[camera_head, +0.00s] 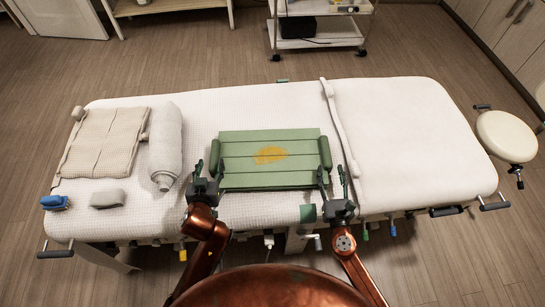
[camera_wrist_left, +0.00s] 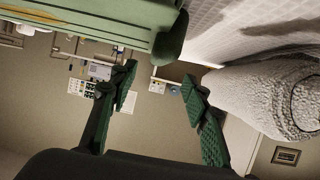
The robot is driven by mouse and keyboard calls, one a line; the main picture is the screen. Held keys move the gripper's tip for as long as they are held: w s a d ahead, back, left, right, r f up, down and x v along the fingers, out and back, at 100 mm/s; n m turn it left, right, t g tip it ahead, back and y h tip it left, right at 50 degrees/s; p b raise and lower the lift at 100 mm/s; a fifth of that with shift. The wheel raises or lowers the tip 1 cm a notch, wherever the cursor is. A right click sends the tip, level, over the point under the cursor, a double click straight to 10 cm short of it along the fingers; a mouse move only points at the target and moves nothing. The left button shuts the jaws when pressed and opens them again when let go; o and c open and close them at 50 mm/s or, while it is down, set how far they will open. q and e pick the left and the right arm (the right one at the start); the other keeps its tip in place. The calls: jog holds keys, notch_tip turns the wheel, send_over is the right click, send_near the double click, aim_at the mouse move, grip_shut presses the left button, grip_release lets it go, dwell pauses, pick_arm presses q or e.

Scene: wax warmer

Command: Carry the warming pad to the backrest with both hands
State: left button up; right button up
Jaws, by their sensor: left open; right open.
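The green warming pad (camera_head: 240,168), with a yellow-orange mark and a thick green roll along each side, lies across the middle of the white bed. The backrest (camera_head: 415,135) appears to be the smooth white right section of the bed, beyond a white bar. My left gripper (camera_head: 208,172) is open at the pad's near left corner, close to its left roll. In the left wrist view the pad (camera_wrist_left: 110,22) is at upper left, and the spread fingers (camera_wrist_left: 159,76) have nothing between them. My right gripper (camera_head: 331,178) is open at the near right corner; contact is unclear.
A rolled white towel (camera_head: 166,140) lies left of the pad and shows close by in the left wrist view (camera_wrist_left: 268,90). A beige quilted mat (camera_head: 103,142), a grey block (camera_head: 107,199) and a blue brush (camera_head: 54,202) lie further left. A stool (camera_head: 507,136) stands at right.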

aim_at(213, 154)
pick_arm(q)
jog(key=x, duration=0.7)
jog(key=shift+w+f, duration=0.15)
jog(key=shift+w, duration=0.2)
pick_arm(e)
jog(key=w, duration=0.7)
jog(key=shift+w+a, duration=0.2)
jog(key=shift+w, duration=0.15)
pick_arm(q)
jog(key=shift+c, duration=0.2)
pick_arm(e)
jog(key=shift+c, duration=0.2)
pick_arm(q)
grip_shut()
pick_arm(e)
grip_shut()
